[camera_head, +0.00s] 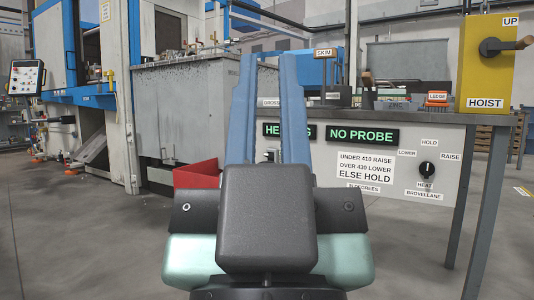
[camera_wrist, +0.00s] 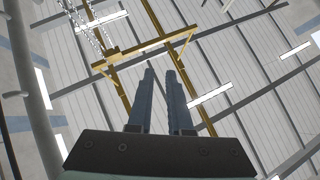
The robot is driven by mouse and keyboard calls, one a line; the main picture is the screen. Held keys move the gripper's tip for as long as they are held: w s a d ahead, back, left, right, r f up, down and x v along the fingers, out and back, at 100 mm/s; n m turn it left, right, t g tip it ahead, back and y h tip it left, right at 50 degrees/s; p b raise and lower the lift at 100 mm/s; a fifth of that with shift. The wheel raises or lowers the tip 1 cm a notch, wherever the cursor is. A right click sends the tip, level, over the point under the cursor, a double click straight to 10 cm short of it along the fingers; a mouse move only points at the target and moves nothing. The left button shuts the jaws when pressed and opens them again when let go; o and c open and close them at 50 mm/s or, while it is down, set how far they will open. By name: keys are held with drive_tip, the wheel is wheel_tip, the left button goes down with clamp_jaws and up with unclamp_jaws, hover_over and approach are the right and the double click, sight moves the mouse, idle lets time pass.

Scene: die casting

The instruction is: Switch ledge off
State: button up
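The label reading LEDGE (camera_head: 437,97) is on a small orange item at the right of the bench top, left of the yellow HOIST box. It is too small to tell any switch or its state. My gripper (camera_head: 268,58) stands in the middle of the head view, its two blue fingers pointing up, apart and empty. It is left of the LEDGE item and not touching it. In the wrist view my gripper (camera_wrist: 160,72) shows the fingers with a gap between them against the ceiling.
The yellow HOIST box (camera_head: 488,65) with a black lever stands at the bench's right end. A panel (camera_head: 400,185) below has a black HEAT knob (camera_head: 427,168) and a NO PROBE display (camera_head: 362,136). A red bin (camera_head: 197,174) is left of my gripper. Floor at left is clear.

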wheel_tip(320, 180, up, 70)
drive_tip(key=p, duration=6.9)
drive_tip(key=shift+a, duration=0.1)
clamp_jaws()
drive_tip(key=shift+f, duration=0.1)
